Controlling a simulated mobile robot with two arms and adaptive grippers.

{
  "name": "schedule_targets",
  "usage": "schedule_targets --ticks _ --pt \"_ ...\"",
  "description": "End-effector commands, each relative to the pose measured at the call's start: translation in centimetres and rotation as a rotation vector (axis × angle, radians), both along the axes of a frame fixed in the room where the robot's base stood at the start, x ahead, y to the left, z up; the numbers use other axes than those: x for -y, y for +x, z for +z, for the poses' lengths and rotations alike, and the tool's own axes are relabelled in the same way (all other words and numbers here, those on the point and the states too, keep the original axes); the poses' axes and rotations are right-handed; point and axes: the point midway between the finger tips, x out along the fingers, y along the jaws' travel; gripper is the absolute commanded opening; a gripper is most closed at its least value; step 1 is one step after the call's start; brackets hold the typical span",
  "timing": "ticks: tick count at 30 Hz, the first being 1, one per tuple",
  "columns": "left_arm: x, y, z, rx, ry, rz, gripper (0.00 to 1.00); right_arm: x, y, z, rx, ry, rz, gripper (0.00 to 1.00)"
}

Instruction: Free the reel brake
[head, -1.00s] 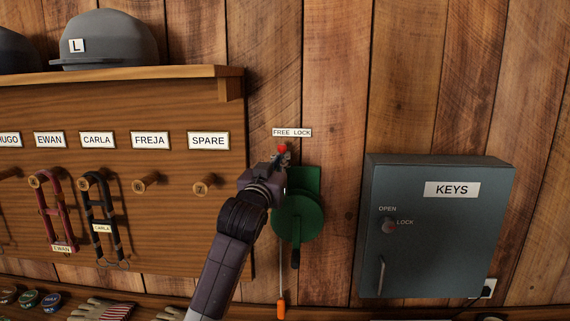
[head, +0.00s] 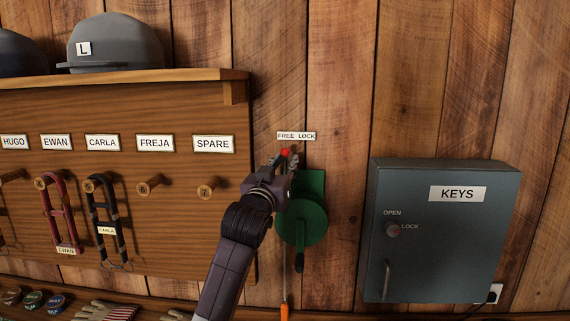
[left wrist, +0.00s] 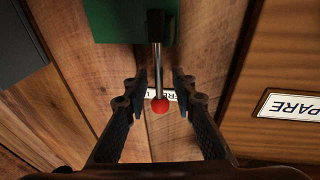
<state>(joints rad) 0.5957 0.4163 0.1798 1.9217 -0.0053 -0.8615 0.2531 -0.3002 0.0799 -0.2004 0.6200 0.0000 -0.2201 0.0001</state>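The reel is a green disc (head: 303,225) on a green plate (head: 313,182) on the plank wall. Its brake lever has a red knob (head: 285,152), just under the left part of the FREE LOCK label (head: 296,136). My left gripper (head: 287,160) is at the lever. In the left wrist view its two fingers (left wrist: 159,78) stand open on either side of the thin metal rod (left wrist: 156,55), with gaps showing, and the red knob (left wrist: 159,105) lies between them. The gripper hides part of the lever in the head view. My right gripper is not in view.
A grey KEYS cabinet (head: 440,255) juts out at right.

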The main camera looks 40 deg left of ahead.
Motion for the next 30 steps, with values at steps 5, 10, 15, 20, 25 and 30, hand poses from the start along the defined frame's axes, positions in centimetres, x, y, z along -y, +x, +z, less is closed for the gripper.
schedule_targets --ticks 5,10,15,20,25,30 --pt "0.1 -0.4 -0.1 0.0 0.001 0.0 0.24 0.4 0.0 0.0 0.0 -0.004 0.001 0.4" --pt "0.9 -2.1 -0.4 0.001 0.001 -0.001 0.24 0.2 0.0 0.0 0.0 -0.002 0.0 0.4" --pt "1.9 -5.1 -1.0 -0.001 0.0 -0.001 0.24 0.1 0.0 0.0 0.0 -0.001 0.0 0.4" --pt "2.9 -7.8 -1.4 0.001 0.001 -0.001 0.24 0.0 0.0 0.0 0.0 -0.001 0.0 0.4" --pt "3.7 -9.9 -1.8 0.0 0.0 -0.001 0.24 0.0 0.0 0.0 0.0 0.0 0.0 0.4" --pt "4.1 -11.0 -2.0 -0.001 0.0 0.0 0.24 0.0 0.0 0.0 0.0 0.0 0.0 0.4"
